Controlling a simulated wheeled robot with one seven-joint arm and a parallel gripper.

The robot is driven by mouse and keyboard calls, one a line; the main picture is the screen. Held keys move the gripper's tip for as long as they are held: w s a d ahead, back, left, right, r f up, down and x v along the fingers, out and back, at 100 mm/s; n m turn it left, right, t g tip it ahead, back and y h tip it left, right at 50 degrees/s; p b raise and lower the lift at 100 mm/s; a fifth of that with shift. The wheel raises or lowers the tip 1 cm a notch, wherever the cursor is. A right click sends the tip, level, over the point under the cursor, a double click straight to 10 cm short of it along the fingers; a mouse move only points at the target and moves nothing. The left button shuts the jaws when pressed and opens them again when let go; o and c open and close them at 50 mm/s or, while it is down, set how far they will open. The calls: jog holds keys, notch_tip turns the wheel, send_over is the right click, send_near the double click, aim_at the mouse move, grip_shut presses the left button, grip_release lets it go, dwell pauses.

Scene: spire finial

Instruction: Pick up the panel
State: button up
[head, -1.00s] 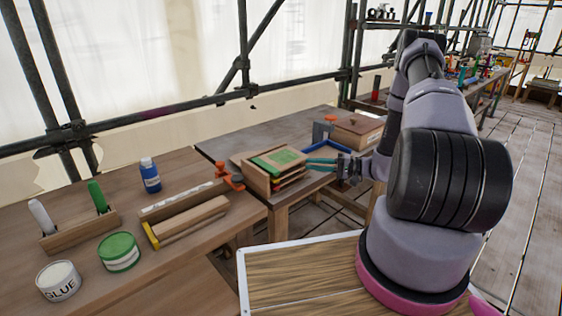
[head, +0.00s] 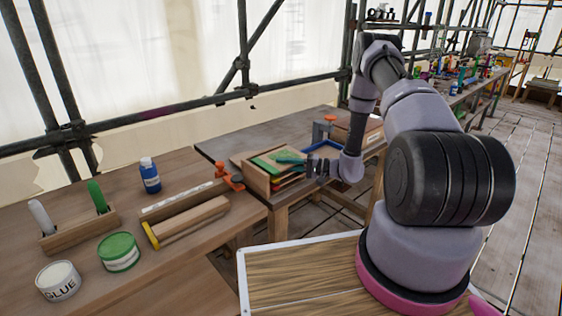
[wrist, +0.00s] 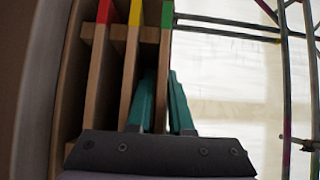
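In the wrist view the red-edged panel (wrist: 103,12) is at left, the yellow-edged panel (wrist: 133,14) is in the middle, and the green-edged panel (wrist: 167,14) is at right. My gripper (head: 290,162) is at the rack's right side, its teal fingers reaching over the panels. In the wrist view the fingers (wrist: 162,85) lie on either side of the green-edged panel. I cannot tell whether they press on it. The task line does not say which panel.
The nearer bench holds a glue tin (head: 58,281), a green tin (head: 119,252) and a blue bottle (head: 150,175). Scaffold poles stand behind.

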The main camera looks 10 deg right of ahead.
grip_shut()
dwell(1.4)
